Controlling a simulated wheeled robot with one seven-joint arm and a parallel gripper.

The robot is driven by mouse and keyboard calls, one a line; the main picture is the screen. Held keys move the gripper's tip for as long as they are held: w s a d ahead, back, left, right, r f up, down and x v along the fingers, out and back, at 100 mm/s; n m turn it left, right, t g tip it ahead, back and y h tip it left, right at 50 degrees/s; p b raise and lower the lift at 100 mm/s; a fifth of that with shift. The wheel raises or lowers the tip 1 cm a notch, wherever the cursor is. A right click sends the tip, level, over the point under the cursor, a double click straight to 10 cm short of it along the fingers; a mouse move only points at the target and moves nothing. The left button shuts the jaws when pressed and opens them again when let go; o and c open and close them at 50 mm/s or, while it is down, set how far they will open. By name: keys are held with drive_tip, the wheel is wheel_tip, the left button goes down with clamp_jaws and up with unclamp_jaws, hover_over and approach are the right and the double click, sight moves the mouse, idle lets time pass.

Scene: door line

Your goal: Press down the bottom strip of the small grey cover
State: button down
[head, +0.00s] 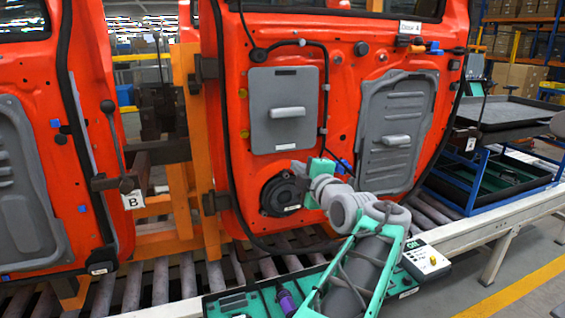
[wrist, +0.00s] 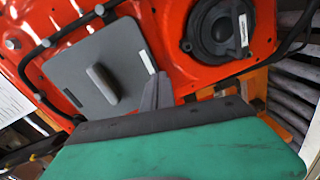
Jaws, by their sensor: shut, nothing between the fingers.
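The small grey cover (head: 290,95) is a rectangular panel with a raised handle on the upper middle of the orange-red door. Its bottom strip (head: 286,147), a short light mark, lies along the lower edge. In the wrist view the cover (wrist: 85,65) appears turned, with the strip (wrist: 147,62) on its right edge. My gripper (head: 302,168) is just below the cover's bottom edge in the head view. In the wrist view its closed grey fingers (wrist: 158,82) show close below the strip. Whether they touch the door or cover is unclear. Nothing is held.
A round black speaker (head: 284,194) sits below the cover, close to my gripper. A larger grey cover (head: 398,130) is to the right. A black cable (head: 326,85) runs beside the small cover. Another orange-red door (head: 40,150) stands left. A roller conveyor (head: 160,285) runs below.

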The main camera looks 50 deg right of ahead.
sight(285, 146)
drive_tip(key=shift+n+h, duration=0.4)
drive_tip(key=shift+n, duration=0.5)
drive_tip(key=p+x, duration=0.1)
drive_tip(key=x, duration=0.1)
drive_tip(key=r+p+x, duration=0.1)
drive_tip(key=p+x, duration=0.1)
drive_tip(key=x, duration=0.1)
drive_tip(key=p+x, duration=0.1)
drive_tip(key=x, duration=0.1)
drive_tip(key=shift+d+r, duration=0.2)
drive_tip(key=shift+d, duration=0.15)
drive_tip(key=shift+w+d+r, duration=0.2)
drive_tip(key=shift+w, duration=0.05)
drive_tip(key=shift+w, duration=0.15)
idle(0.8)
drive_tip(key=shift+b, duration=0.3)
idle(1.2)
